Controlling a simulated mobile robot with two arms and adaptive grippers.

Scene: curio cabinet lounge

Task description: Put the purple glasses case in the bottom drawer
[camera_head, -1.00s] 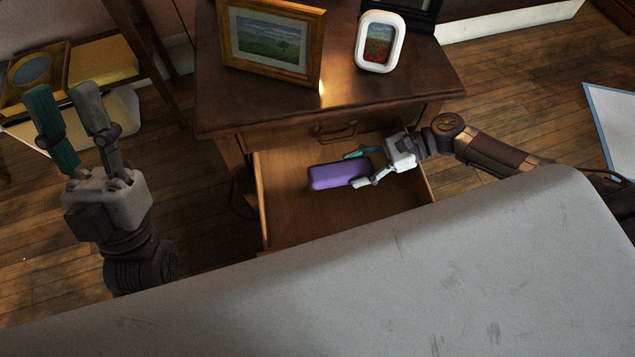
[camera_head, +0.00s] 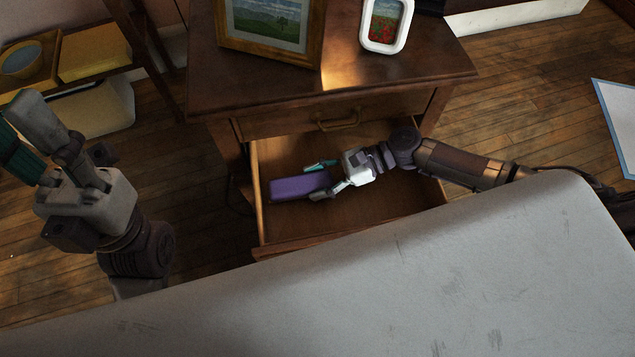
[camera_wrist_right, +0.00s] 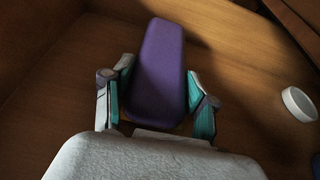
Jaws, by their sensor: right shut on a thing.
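The purple glasses case (camera_head: 292,188) is inside the open bottom drawer (camera_head: 345,222), toward its left side. My right gripper (camera_head: 318,180) is shut on its right end, one finger on each side. In the right wrist view the case (camera_wrist_right: 160,70) lies between the teal finger pads of my right gripper (camera_wrist_right: 160,100), with the wooden drawer around it. I cannot tell whether the case touches the drawer floor. My left gripper (camera_head: 32,140) is raised at the left, its fingers apart and empty.
The upper drawer (camera_head: 310,118) is closed above the open one. A wooden picture frame (camera_head: 270,50) and a white frame (camera_head: 384,47) stand on top. A white round thing (camera_wrist_right: 299,104) shows at the right wrist view's edge. The pale surface (camera_head: 400,270) fills the foreground.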

